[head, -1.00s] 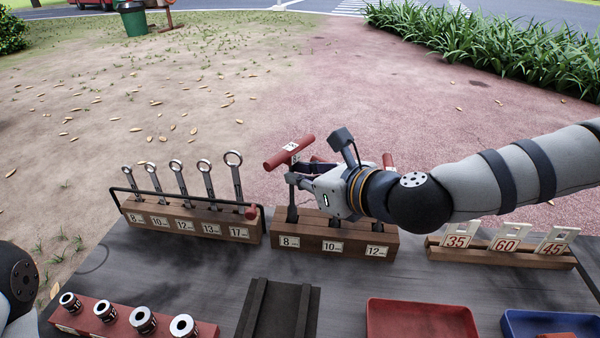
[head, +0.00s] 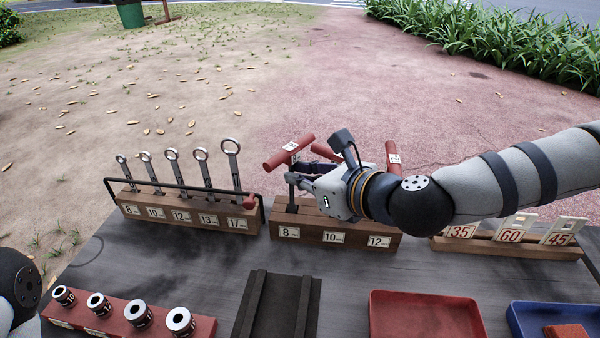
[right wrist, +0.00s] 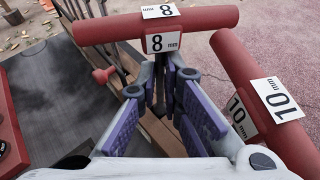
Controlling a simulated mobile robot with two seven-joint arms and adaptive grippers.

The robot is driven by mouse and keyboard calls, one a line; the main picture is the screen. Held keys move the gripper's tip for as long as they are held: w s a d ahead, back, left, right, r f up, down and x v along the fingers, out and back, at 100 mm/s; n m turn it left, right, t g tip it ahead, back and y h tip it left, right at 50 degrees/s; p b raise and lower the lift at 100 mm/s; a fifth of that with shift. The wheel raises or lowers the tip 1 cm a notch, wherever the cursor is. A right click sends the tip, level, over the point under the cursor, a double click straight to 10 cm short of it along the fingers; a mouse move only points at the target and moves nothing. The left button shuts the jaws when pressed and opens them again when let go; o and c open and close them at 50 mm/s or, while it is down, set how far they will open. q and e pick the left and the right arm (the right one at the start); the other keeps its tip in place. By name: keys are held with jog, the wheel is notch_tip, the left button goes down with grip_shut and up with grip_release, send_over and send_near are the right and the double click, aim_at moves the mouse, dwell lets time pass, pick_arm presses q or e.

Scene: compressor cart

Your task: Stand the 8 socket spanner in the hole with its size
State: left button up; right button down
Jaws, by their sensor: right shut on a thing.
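The 8 socket spanner has a red T-handle (head: 289,151) marked 8 mm and a dark shaft. It stands about upright over the 8 end of the wooden spanner block (head: 310,237). Its lower end meets the block top there; how deep it sits in the hole I cannot tell. My right gripper (head: 300,183) is shut on its shaft just below the handle. The right wrist view shows the 8 mm handle (right wrist: 158,32) above the closed fingers (right wrist: 162,105). My left gripper is out of view; only part of that arm shows at the left edge.
The 10 mm spanner's red handle (right wrist: 262,100) is close beside my right fingers. The 12 mm handle (head: 393,157) stands behind my wrist. A ring-spanner rack (head: 190,214) is left, a gauge-plate holder (head: 500,246) right, sockets and trays in front.

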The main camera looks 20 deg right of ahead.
jog(key=shift+f, duration=0.25)
jog(key=c, duration=2.2)
grip_release()
jog(key=o, duration=0.5)
jog(key=shift+o, duration=0.2)
